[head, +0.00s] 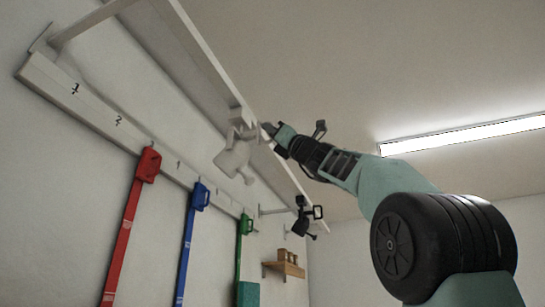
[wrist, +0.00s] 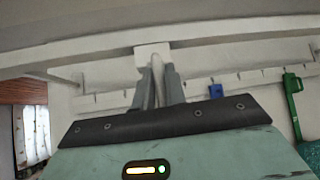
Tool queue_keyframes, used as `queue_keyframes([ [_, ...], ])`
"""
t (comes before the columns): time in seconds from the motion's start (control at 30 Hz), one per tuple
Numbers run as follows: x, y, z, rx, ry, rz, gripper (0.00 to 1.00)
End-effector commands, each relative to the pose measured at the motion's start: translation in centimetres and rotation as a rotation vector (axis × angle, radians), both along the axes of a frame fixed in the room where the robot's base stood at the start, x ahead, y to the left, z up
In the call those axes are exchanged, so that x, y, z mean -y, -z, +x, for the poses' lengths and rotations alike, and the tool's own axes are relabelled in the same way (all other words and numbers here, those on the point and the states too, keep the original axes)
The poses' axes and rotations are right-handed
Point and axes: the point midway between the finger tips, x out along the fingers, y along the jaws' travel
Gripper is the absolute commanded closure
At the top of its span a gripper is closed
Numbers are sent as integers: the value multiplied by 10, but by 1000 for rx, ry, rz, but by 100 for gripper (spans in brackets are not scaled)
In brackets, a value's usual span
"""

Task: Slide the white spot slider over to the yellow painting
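The white spot slider (head: 235,155) hangs from the pale overhead rail (head: 215,65), its lamp head tilted down. My gripper (head: 268,129) is up at the rail, at the slider's right side. In the wrist view, my gripper's two fingers (wrist: 159,88) stand close on both sides of a narrow pale bar (wrist: 157,78) below a white block (wrist: 152,54); they look shut on this part of the slider. The lamp head is not clear in the wrist view. No yellow painting is visible in either view.
A black spot (head: 304,216) hangs farther along the rail. Red (head: 128,220), blue (head: 189,235) and green (head: 240,240) long pieces hang from a numbered wall strip (head: 90,108). A small wooden shelf (head: 284,269) is on the wall. A ceiling light (head: 460,135) is at right.

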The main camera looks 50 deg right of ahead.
Motion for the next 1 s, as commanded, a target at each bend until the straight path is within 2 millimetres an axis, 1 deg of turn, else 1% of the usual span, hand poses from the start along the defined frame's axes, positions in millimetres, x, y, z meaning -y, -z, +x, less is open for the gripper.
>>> queue_keyframes([
  [0.03,-1,-1,0,1,-1,0,73],
  [0.07,-1,-1,0,1,-1,0,68],
  [0.33,0,0,0,0,0,0,68],
  [0.47,1,7,-5,0,1,0,68],
  [0.57,3,18,-14,1,1,0,68],
  [0.67,5,34,-27,1,1,0,68],
  [1.0,16,90,-82,2,1,1,68],
])
